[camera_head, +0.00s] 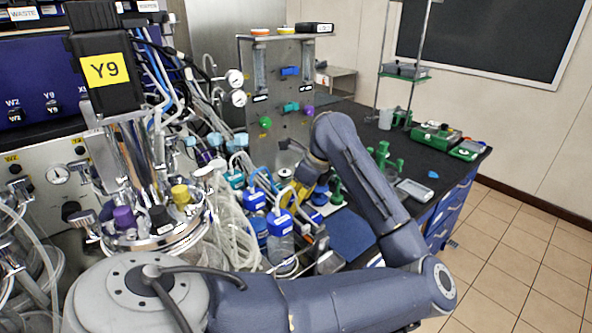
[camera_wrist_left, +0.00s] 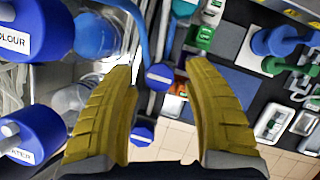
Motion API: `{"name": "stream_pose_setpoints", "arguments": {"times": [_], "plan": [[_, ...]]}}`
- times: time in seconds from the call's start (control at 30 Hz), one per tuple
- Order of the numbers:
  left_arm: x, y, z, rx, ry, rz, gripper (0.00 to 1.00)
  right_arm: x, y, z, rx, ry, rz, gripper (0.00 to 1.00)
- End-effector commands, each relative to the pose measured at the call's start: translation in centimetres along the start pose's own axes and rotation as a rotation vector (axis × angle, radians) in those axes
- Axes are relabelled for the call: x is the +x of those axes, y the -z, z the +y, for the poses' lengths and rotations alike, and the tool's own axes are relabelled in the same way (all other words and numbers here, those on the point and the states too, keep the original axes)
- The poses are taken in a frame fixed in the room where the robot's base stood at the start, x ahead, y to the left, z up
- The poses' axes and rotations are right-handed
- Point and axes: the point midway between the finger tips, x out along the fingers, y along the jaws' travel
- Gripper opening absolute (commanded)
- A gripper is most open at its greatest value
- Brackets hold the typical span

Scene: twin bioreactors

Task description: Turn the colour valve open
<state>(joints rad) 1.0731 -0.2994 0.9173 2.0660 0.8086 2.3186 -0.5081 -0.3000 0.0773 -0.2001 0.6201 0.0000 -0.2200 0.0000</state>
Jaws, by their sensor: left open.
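My left gripper (camera_head: 293,194) reaches down among the blue-capped bottles in the head view. In the left wrist view its two yellow fingers (camera_wrist_left: 160,68) are apart. A blue round part with a white mark (camera_wrist_left: 160,77) shows in the gap between the fingertips, and a similar blue part (camera_wrist_left: 143,135) shows lower. I cannot tell which part is the colour valve. A blue cap labelled COLOUR (camera_wrist_left: 22,30) is at the upper left of the wrist view, left of the fingers. My right gripper is out of view.
Another blue cap (camera_wrist_left: 30,134) sits at the lower left of the wrist view. A blue bottle cap (camera_head: 279,217) and tubing crowd the gripper. A metal panel with gauges (camera_head: 277,95) stands behind. The black bench (camera_head: 440,180) has clear patches at right.

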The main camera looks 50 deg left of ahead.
Motion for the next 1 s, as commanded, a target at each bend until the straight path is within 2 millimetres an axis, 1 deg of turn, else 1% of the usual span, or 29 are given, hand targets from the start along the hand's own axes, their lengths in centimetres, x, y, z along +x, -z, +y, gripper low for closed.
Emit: {"name": "stream_pose_setpoints", "arguments": {"times": [0.27,0.3,0.7,0.77,1.0], "plan": [[0.13,-0.01,0.01,0.0,-0.001,0.0,0.5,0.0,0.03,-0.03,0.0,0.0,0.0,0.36],[0.12,-0.01,0.01,0.0,0.0,0.0,0.53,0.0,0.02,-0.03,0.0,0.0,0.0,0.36],[0.11,0.0,0.01,0.0,0.0,0.0,0.06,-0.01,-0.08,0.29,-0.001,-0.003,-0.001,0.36],[0.11,0.0,0.01,0.0,0.0,0.0,0.0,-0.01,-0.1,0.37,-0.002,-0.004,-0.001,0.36],[0.14,0.04,0.0,0.0,-0.001,0.001,0.0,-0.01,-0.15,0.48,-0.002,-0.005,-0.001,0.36]]}}
